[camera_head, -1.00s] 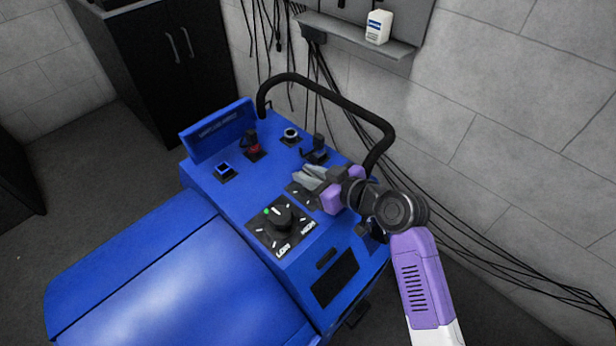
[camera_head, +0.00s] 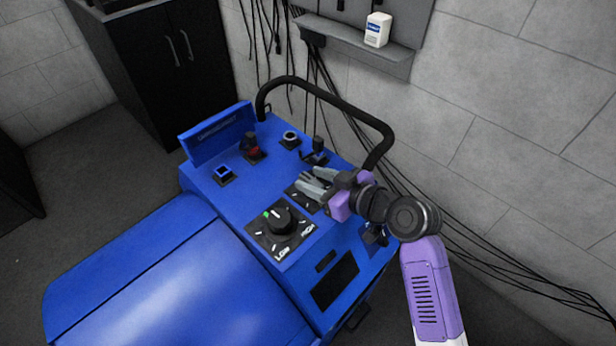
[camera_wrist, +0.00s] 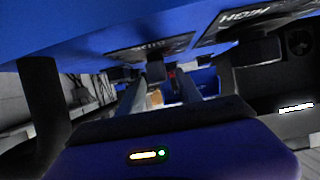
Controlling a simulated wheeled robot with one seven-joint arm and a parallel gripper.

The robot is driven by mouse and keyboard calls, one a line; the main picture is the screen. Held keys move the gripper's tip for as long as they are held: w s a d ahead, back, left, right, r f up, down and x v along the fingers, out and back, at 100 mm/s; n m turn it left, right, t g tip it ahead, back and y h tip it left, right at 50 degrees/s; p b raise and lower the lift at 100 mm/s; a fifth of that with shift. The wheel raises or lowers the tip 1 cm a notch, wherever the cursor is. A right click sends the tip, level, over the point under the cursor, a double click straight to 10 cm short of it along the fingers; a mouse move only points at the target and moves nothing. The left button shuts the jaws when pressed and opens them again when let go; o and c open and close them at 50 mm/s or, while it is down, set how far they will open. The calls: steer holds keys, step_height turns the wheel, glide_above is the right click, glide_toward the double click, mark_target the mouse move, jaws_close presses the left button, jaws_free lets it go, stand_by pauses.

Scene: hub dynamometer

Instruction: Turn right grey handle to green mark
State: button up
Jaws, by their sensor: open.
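On the blue machine's panel, a dark dial knob (camera_head: 282,221) stands on a black LOW–HIGH plate with a green mark (camera_head: 267,214) at its upper left. Behind it, a second black plate (camera_head: 303,197) is partly covered by my gripper (camera_head: 307,178). In the wrist view, a dark grey handle (camera_wrist: 156,71) on this second plate shows near the fingers; in the head view my gripper hides it. My gripper is open, its two grey fingers reaching left over the second plate. I cannot tell whether they touch the handle.
A black tubular rail (camera_head: 345,105) arches behind the panel. A red-and-black switch (camera_head: 252,150), a blue square button (camera_head: 224,173) and a round knob (camera_head: 291,138) stand at the panel's far side. The grey wall is close behind the machine.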

steer(key=shift+v, duration=2.75)
